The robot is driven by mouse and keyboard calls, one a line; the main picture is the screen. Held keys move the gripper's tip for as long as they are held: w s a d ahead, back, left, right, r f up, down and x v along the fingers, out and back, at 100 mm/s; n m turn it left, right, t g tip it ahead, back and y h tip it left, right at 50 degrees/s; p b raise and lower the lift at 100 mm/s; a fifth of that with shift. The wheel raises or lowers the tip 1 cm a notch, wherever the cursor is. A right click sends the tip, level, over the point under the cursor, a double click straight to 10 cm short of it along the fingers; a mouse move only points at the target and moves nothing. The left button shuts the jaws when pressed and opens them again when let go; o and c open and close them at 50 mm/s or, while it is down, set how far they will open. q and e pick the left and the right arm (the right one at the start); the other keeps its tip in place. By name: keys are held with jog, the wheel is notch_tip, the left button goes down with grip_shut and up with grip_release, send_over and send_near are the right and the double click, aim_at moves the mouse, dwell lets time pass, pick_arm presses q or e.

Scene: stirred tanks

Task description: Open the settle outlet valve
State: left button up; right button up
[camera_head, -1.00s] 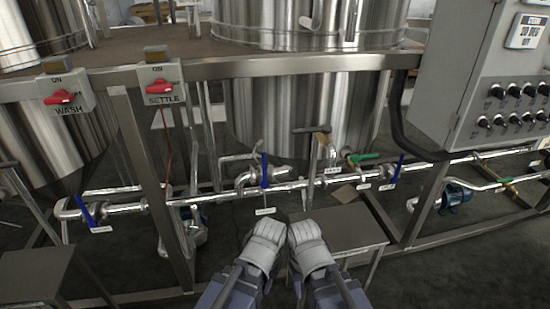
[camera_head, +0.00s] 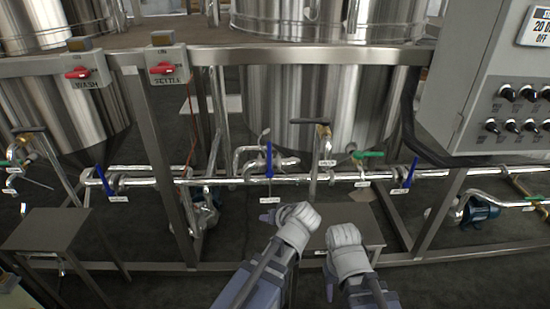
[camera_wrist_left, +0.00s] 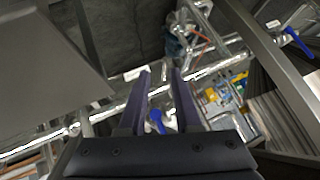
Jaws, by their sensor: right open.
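Several blue-handled valves sit along the silver pipe run. The middle one (camera_head: 269,160) stands below the big tank beside the SETTLE switch, its handle upright across the pipe. Other blue handles stand at the left (camera_head: 103,181) and right (camera_head: 411,172). The valve tags are too small to read, so I cannot tell for sure which is the settle outlet valve. My left gripper (camera_head: 290,215) is below and right of the middle handle, apart from it. In the left wrist view its fingers (camera_wrist_left: 161,74) are apart, with a blue handle (camera_wrist_left: 157,121) beyond. My right gripper (camera_head: 343,236) is open and empty beside it.
The SETTLE switch box (camera_head: 163,65) and WASH switch box (camera_head: 80,72) hang on the frame rail. A grey control cabinet (camera_head: 470,80) is at the right. Frame posts and a low metal stand (camera_head: 357,225) are near my grippers. A green-handled valve (camera_head: 367,154) is on the pipe.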

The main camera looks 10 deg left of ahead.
pick_arm(q)
jog(key=w+a+r+n+t+y+b, duration=0.25)
jog(key=w+r+t, duration=0.25)
jog(key=w, duration=0.3)
jog(key=t+b, duration=0.3)
jog(key=t, duration=0.1)
send_near(270, 154)
jog(key=x, duration=0.3)
jog(key=shift+h, duration=0.45)
jog(key=shift+x, duration=3.95)
jog(key=shift+s+a+r, duration=0.1)
jog(key=shift+a+r, duration=0.05)
grip_shut()
